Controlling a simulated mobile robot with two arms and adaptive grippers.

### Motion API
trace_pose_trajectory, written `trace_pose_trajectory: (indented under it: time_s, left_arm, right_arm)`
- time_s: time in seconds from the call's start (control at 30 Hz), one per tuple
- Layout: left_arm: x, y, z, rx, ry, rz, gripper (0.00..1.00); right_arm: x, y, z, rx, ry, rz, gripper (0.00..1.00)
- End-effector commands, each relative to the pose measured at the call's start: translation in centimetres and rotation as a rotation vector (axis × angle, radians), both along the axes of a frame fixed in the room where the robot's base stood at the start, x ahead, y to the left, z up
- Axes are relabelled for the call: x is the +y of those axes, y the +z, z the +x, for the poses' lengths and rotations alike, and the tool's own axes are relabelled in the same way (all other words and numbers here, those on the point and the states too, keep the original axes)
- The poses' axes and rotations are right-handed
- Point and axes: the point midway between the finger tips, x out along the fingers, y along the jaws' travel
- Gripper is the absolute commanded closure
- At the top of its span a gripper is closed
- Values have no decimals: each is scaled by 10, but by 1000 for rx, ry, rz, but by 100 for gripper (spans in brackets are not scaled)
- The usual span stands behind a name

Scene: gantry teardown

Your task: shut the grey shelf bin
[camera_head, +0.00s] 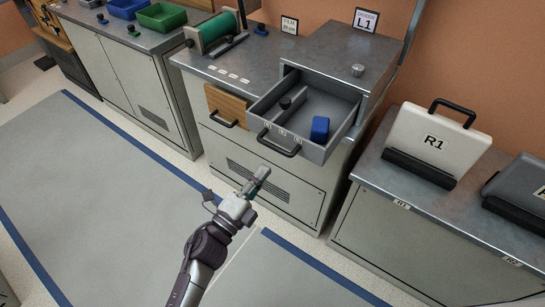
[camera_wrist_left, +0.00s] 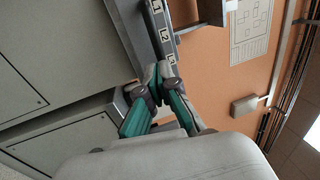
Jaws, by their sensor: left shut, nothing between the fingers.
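The grey shelf bin (camera_head: 338,151) is pulled out of the grey housing under the L1 sign. Its front has a dark bar handle (camera_head: 279,144) and small labels. Inside, a blue block (camera_head: 320,128) sits at the right and a dark round piece (camera_head: 285,103) at the left. My left gripper (camera_head: 264,172) is shut and empty, just in front of and below the handle in the head view. In the left wrist view its fingertips (camera_wrist_left: 160,72) meet close to the labelled bin front (camera_wrist_left: 166,44); I cannot tell whether they touch it. My right gripper is out of view.
A wooden drawer (camera_head: 226,105) sits left of the bin, slightly out. A green roll (camera_head: 215,32) stands on the bench behind. A white R1 case (camera_head: 437,145) stands on the right cabinet. The floor (camera_head: 120,190) at the left is clear.

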Motion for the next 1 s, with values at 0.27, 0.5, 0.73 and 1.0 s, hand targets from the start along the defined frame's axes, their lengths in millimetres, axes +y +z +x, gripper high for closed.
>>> trace_pose_trajectory:
  time_s: [0.27,0.5,0.73,1.0]
  left_arm:
    - [-23,8,32,0,1,0,100]
    - [-27,9,37,2,1,0,100]
    - [-27,8,37,2,1,0,100]
    - [-36,8,50,-1,-1,0,100]
  right_arm:
    - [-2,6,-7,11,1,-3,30]
    - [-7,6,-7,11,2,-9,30]
    - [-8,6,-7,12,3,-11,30]
    - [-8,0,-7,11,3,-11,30]
